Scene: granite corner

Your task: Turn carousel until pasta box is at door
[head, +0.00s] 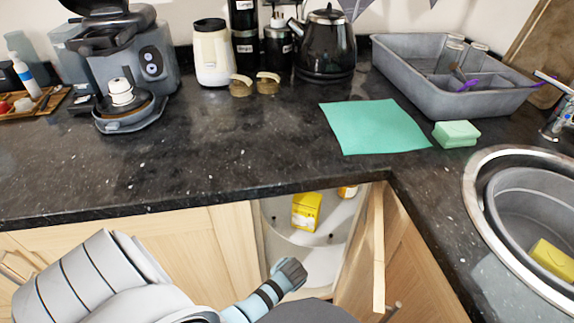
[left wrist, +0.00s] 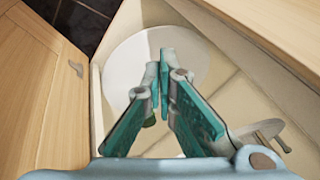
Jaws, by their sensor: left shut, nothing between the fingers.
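The carousel (head: 291,235) is a pale round shelf inside the open corner cabinet. A yellow box (head: 306,209) stands on it towards the back left of the opening. Part of an orange-yellow item (head: 348,191) shows behind, cut off by the counter edge. I cannot read either label, so I cannot tell which is the pasta box. My left gripper (head: 291,272) is in front of the opening, below the yellow box. In the left wrist view its fingers (left wrist: 164,62) are shut and empty, with the pale carousel disc (left wrist: 122,62) beyond them. My right gripper is not in view.
The wooden door (head: 376,250) stands open at the right of the opening. The dark granite counter (head: 240,150) overhangs the cabinet. A green cloth (head: 375,126), a sponge (head: 456,133), a grey basin (head: 440,75) and a sink (head: 520,215) are to the right.

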